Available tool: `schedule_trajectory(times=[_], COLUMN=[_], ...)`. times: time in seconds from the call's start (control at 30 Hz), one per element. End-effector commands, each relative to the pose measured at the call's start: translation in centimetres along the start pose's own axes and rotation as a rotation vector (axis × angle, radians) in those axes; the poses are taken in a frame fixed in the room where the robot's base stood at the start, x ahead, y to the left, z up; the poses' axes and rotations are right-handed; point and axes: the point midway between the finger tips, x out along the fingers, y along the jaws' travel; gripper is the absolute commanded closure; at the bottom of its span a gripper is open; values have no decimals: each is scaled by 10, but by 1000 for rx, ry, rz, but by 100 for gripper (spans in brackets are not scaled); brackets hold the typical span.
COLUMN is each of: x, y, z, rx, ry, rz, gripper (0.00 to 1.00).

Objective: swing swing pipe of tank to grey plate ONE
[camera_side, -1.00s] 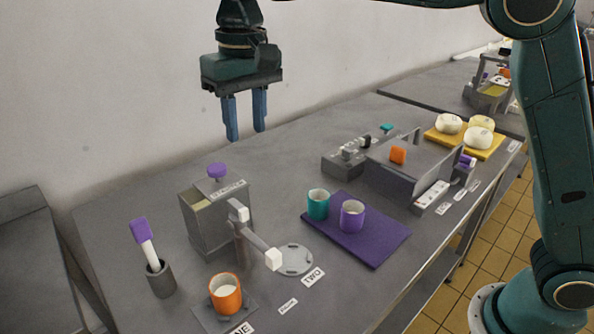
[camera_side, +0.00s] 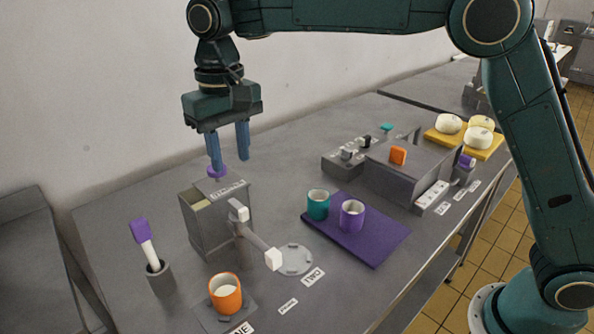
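A purple mat (camera_side: 375,251) carries a teal cup (camera_side: 318,206) and a purple cup (camera_side: 352,216). A grey holder (camera_side: 161,278) with a purple-topped stick (camera_side: 142,233) stands left. A grey machine (camera_side: 400,172) and a yellow board (camera_side: 476,150) with white round items are behind right.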

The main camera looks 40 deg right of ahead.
Motion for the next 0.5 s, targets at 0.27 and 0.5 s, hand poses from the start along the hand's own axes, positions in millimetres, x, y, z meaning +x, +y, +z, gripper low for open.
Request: schedule_trajectory(times=[0.27, 0.5], x=[44, 80], y=[0, 0], z=[0, 1], rx=[0, 0], ry=[-4, -4], rz=[2, 2], gripper=[64, 64])
